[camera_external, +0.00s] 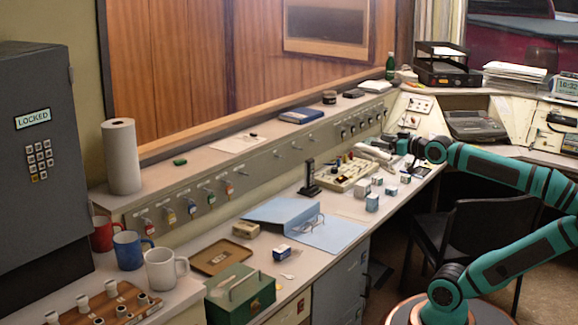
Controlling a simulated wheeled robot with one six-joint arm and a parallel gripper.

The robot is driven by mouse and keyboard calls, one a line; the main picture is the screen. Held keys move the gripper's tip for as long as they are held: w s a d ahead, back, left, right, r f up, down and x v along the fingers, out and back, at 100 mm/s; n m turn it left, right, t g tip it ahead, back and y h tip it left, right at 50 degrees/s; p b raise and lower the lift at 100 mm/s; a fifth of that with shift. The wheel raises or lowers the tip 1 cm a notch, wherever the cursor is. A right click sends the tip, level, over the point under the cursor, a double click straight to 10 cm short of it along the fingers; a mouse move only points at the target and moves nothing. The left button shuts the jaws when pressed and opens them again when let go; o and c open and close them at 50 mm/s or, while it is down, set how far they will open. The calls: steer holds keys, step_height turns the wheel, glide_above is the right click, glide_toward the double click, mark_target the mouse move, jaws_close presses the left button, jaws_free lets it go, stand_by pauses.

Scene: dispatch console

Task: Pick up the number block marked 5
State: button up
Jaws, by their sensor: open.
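Several small pale number blocks stand on the desk right of the middle. The nearest block (372,202) is at the front; another block (363,187) is just behind it, and a third block (391,190) is to its right. Their markings are too small to read, so I cannot tell which is the 5. My gripper (394,143) is open at the end of the teal arm, above the far part of the desk, beyond the blocks and apart from them. Its fingers are small and hard to make out.
A cluttered beige switch panel (343,175) lies left of the blocks, with a black stand (310,178) beside it. An open blue binder (325,228) lies nearer. A telephone-like device (477,125) sits at the back right. A black chair (470,235) stands below the desk's edge.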

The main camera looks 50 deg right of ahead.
steer(key=w+d+f+g+h, duration=0.25)
steer(key=w+d+g, duration=0.25)
steer(key=w+d, duration=0.55)
steer(key=g+y, duration=0.3)
steer(key=g, duration=0.9)
glide_above(404, 175)
step_height(404, 175, down, 14)
step_height(404, 175, down, 17)
steer(key=shift+f, duration=0.1)
steer(key=c, duration=1.1)
steer(key=shift+o, duration=0.2)
